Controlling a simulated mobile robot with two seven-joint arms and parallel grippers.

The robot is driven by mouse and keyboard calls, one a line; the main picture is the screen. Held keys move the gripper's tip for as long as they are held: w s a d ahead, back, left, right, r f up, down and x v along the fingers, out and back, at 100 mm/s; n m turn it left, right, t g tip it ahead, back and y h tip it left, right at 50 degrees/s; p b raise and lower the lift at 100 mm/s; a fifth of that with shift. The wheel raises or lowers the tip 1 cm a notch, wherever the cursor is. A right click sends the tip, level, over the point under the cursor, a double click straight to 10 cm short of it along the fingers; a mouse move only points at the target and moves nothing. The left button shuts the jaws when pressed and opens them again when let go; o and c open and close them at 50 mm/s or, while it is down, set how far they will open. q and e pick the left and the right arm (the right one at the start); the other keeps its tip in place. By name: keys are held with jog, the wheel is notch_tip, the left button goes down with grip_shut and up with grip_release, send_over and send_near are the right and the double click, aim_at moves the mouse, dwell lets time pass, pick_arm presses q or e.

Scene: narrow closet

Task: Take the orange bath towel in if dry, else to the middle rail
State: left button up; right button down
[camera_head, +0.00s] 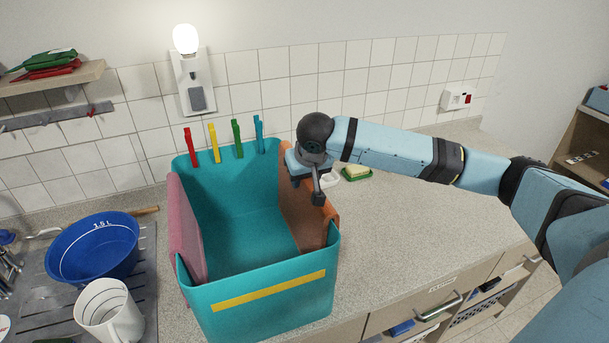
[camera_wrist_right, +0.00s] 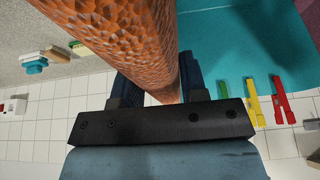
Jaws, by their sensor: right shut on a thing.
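The orange bath towel (camera_head: 302,218) hangs over the right wall of a teal bin (camera_head: 250,302), partly down the inside. Its looped texture fills the middle of the right wrist view (camera_wrist_right: 125,40). My right gripper (camera_head: 313,186) is at the back part of that wall, at the towel's top edge. Its blue fingers (camera_wrist_right: 158,92) are shut on the towel, one on each side of it. The arm hides part of the towel's back end. A pink towel (camera_head: 186,228) hangs over the bin's left wall. My left gripper is not in view.
Red, yellow, green and blue pegs (camera_head: 237,138) are clipped on the bin's back rim. A blue basin (camera_head: 95,250) and a white jug (camera_head: 108,312) stand at left. Soap on a green dish (camera_head: 357,173) lies behind my gripper. The counter (camera_head: 420,235) at right is clear.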

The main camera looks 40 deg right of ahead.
jog(key=c, duration=0.6)
grip_release()
